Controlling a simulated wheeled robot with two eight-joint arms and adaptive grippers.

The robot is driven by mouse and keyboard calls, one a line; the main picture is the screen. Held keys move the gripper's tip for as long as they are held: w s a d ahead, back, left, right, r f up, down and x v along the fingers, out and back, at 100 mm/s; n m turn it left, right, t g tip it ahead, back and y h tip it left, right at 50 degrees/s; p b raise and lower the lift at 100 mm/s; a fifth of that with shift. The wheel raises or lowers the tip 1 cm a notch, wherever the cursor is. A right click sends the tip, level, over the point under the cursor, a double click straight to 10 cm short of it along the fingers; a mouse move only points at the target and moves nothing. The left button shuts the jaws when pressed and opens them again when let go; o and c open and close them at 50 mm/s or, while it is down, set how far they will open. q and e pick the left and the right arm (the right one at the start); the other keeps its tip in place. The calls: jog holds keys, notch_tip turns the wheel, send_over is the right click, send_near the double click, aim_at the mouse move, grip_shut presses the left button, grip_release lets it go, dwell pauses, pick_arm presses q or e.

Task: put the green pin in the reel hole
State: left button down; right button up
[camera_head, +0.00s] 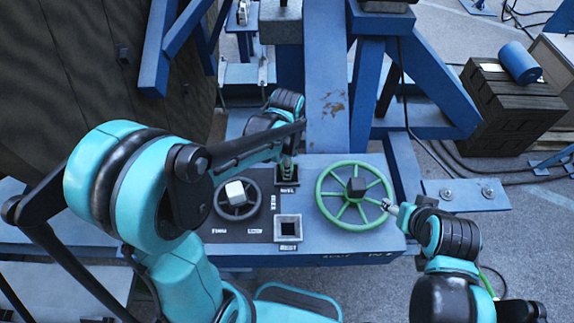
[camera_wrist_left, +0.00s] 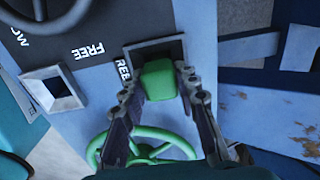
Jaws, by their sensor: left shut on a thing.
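The green pin (camera_wrist_left: 157,80) is a block with a square top, held between the fingers of my left gripper (camera_wrist_left: 160,90) in the left wrist view. It is at the dark square far socket (camera_wrist_left: 140,50), beside lettering that starts "REE". How deep the pin sits in that socket is hidden. In the head view my left gripper (camera_head: 287,163) is over the same far socket (camera_head: 287,180), partly covered by my arm. A second square socket (camera_head: 288,228) stands nearer, with an open, empty-looking hole. My right gripper (camera_head: 392,207) is at the green handwheel's right rim; its fingers are too small to read.
The green handwheel (camera_head: 335,213) is right of the sockets on the blue panel (camera_head: 325,245). A dark handwheel (camera_head: 238,213) with a pale hub is left. Blue beams (camera_head: 325,110) rise behind. A dark crate (camera_head: 510,105) with a blue cylinder (camera_head: 519,62) stands at far right.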

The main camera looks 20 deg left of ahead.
pick_arm(q)
jog(key=c, duration=1.1)
grip_release()
jog(key=shift+o, duration=0.2)
notch_tip(320, 180, up, 12)
jog(key=shift+s, duration=0.1)
